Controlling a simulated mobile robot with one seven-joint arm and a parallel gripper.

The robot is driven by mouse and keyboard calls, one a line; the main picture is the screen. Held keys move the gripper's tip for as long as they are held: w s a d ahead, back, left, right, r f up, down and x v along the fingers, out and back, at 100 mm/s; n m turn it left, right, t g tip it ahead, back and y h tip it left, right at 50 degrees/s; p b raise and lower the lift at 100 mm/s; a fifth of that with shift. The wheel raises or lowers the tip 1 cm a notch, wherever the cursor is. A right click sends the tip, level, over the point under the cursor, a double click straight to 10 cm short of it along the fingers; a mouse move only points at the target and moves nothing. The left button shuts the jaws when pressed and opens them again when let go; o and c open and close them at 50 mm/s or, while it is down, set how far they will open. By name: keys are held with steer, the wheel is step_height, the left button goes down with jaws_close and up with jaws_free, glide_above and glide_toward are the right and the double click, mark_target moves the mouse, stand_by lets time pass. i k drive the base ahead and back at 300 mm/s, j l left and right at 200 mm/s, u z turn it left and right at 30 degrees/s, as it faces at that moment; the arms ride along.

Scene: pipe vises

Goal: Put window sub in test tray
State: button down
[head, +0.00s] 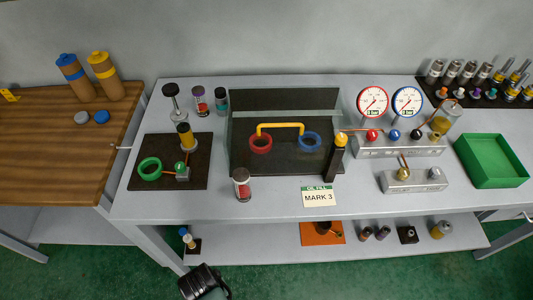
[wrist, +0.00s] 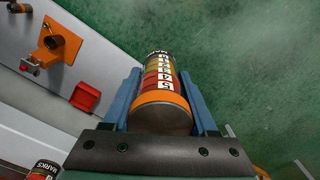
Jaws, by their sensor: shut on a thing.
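My gripper (wrist: 163,72) shows in the wrist view with its two blue fingers on either side of a cylinder. It is shut on this cylinder (wrist: 163,100), which has an orange band, a dark end face and a label with coloured blocks and lettering. The cylinder's far end points away over the green floor. I cannot tell for certain that it is the window sub. In the head view, an open green tray (head: 492,157) stands at the right of the grey bench, and a dark tray with a clear wall (head: 285,100) stands mid-bench. No label marks either as the test tray.
The grey bench (head: 220,212) carries a glass vial (head: 242,185), a MARK 3 sign (head: 318,197), gauges (head: 372,101) and a green ring (head: 149,169). A lower shelf (head: 275,248) holds small parts. A wooden table (head: 50,145) stands left. In the wrist view, a red box (wrist: 86,97) lies at left.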

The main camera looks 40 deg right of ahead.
mark_target(490, 159)
steer(key=z, duration=2.7)
steer(key=i+z, duration=0.35)
steer(key=i+j+z, duration=0.1)
steer(key=i+z, duration=0.2)
steer(key=i, duration=0.25)
